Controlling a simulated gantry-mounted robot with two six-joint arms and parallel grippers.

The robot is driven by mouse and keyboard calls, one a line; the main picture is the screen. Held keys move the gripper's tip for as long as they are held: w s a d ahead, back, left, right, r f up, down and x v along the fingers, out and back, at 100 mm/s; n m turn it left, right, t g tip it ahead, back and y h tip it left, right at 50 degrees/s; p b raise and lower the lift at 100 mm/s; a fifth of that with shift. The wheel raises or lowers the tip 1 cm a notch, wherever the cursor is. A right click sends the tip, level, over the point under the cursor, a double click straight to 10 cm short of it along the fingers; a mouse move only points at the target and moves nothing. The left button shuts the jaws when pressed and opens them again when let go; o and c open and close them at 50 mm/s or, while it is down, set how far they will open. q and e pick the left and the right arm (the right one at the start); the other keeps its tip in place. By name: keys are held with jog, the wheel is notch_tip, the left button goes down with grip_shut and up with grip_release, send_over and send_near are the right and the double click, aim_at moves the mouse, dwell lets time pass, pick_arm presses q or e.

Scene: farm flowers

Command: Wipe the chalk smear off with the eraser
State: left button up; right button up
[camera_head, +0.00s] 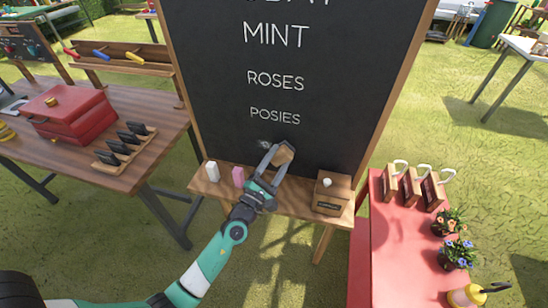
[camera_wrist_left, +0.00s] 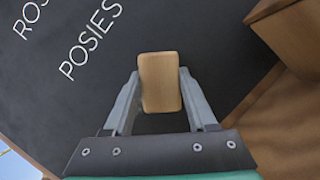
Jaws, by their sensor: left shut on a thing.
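My left gripper (camera_head: 277,157) is shut on the eraser (camera_head: 284,153), a block with a tan wooden back. It holds the eraser up at the chalkboard (camera_head: 330,95), below the word POSIES. The eraser also shows between both fingers in the left wrist view (camera_wrist_left: 160,82). Whether it touches the board I cannot tell. A faint pale chalk smear (camera_head: 264,143) shows on the board just left of the eraser. My right gripper is not in view.
A red table (camera_head: 395,260) with flower pots stands right; a wooden table (camera_head: 140,170) with a red toolbox stands left.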

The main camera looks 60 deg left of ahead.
aim_at(289, 161)
pick_arm(q)
jog(key=shift+w+d+r+p, duration=0.15)
jog(key=shift+w+d+p, duration=0.35)
jog(key=shift+w+d, duration=0.55)
jog(key=shift+w+d+p, duration=0.35)
jog(key=shift+w+d, duration=0.9)
jog(key=shift+d, duration=0.1)
jog(key=shift+s+a+b, duration=0.45)
jog(key=shift+s+a, duration=0.75)
jog(key=shift+a, duration=0.15)
jog(key=shift+s+a, duration=0.1)
